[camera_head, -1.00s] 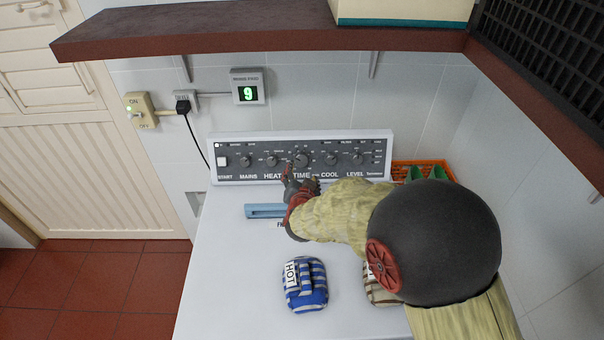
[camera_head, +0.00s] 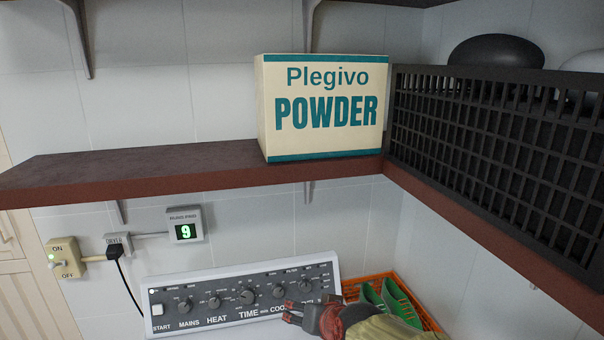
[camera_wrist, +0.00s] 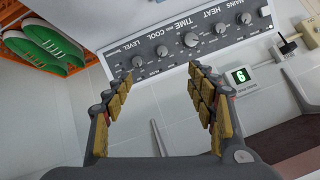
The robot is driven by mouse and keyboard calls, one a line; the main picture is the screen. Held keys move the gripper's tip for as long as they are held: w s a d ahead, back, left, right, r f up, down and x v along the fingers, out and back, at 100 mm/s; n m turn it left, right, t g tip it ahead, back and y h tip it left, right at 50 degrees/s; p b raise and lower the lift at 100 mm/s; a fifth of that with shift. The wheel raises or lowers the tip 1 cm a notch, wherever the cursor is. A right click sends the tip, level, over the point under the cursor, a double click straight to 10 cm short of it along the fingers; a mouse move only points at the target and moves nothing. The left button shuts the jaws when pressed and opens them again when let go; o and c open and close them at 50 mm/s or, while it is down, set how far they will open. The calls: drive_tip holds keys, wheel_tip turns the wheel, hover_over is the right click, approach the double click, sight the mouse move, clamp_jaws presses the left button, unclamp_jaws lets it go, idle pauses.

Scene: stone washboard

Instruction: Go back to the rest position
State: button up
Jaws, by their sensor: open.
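My gripper (camera_head: 303,317) shows at the bottom of the head view, in front of the right part of the control panel (camera_head: 225,296). In the wrist view my gripper (camera_wrist: 160,82) is open, its two padded fingers apart with nothing between them. The panel (camera_wrist: 185,42) lies beyond the fingertips there, with a row of dark knobs and labels such as MAINS, HEAT, TIME and COOL. The lower part of my arm is cut off by the head view's edge.
A Plegivo powder box (camera_head: 322,108) stands on the brown shelf (camera_head: 130,172). A black crate (camera_head: 490,150) is at the right. An orange basket (camera_head: 380,283) holds green shoes (camera_head: 400,303). A lit green display (camera_head: 185,230) and an ON/OFF switch (camera_head: 65,258) are on the wall.

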drive_tip(key=s+d+g+h, duration=0.1)
drive_tip(key=s+d+g, duration=0.1)
drive_tip(key=s+d, duration=0.7)
drive_tip(key=s+d+g+h+b, duration=0.1)
drive_tip(key=s+d+h, duration=0.1)
drive_tip(key=s+d, duration=0.7)
drive_tip(key=s, duration=0.7)
drive_tip(key=shift+f+g+h, duration=0.3)
drive_tip(key=shift+f+g, duration=0.05)
drive_tip(key=shift+g, duration=0.05)
drive_tip(key=shift+a, duration=0.1)
drive_tip(key=shift+c, duration=0.4)
drive_tip(key=shift+c, duration=0.6)
